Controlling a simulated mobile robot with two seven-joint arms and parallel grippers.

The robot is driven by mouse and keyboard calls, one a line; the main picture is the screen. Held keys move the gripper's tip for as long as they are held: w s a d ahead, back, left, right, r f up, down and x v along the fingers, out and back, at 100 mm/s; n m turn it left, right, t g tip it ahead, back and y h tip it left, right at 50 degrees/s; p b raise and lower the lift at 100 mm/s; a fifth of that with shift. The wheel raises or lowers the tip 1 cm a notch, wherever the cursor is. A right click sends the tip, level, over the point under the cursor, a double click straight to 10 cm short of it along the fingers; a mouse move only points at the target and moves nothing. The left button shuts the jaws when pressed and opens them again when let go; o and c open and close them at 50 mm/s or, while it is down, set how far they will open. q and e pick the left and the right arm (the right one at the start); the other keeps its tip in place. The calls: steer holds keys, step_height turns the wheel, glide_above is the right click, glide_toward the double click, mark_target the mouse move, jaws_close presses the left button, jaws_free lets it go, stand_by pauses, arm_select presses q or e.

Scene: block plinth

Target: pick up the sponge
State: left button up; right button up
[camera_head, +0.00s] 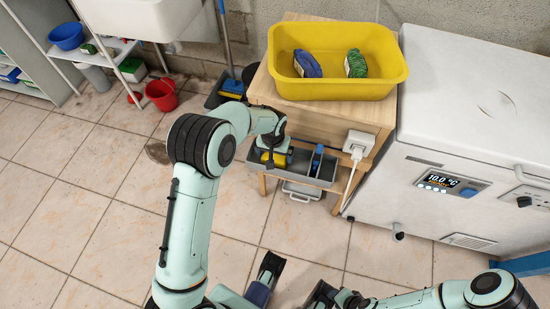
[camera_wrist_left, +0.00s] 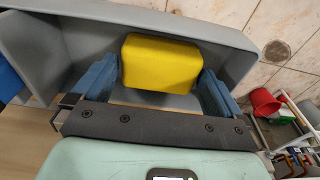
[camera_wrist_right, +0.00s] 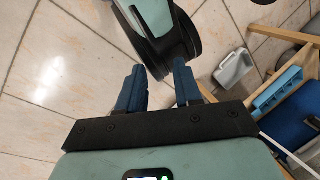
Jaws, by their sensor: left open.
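The sponge (camera_wrist_left: 160,62) is a plain yellow block in a compartment of a grey divided tray (camera_wrist_left: 235,38). In the head view part of the sponge (camera_head: 279,160) shows beneath my left gripper (camera_head: 272,150). In the left wrist view the blue fingers of my left gripper (camera_wrist_left: 158,85) are apart, one to each side of the sponge's near end. The gripper is open; I cannot tell whether a finger touches the sponge. My right gripper (camera_wrist_right: 158,85) is empty, with its fingers apart, away from the tray over the floor.
The tray is at the front of a wooden stand (camera_head: 262,90). A yellow tub (camera_head: 340,87) on top holds a blue and a green item. A white freezer (camera_head: 470,120) stands at the right. A white plug (camera_head: 358,143) and cord hang beside the tray. Red buckets (camera_head: 161,95) stand left.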

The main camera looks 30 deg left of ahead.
arm_select(q)
steer(key=shift+w+f, duration=0.15)
steer(key=shift+f, duration=0.65)
arm_select(e)
steer(key=shift+w+d+f, duration=0.1)
steer(key=shift+w+f, duration=0.15)
arm_select(q)
steer(key=shift+c, duration=0.3)
steer(key=c, duration=0.6)
step_height(320, 180, up, 10)
steer(key=shift+r+p, duration=0.1)
steer(key=shift+p, duration=0.9)
arm_select(e)
steer(key=shift+g, duration=0.4)
steer(key=s+r, duration=0.1)
steer(key=s+a, duration=0.1)
steer(key=s+r, duration=0.1)
steer(key=shift+s+a+r, duration=0.15)
steer(key=shift+a+r, duration=0.1)
steer(key=shift+r, duration=0.1)
arm_select(q)
steer(key=shift+o, duration=0.5)
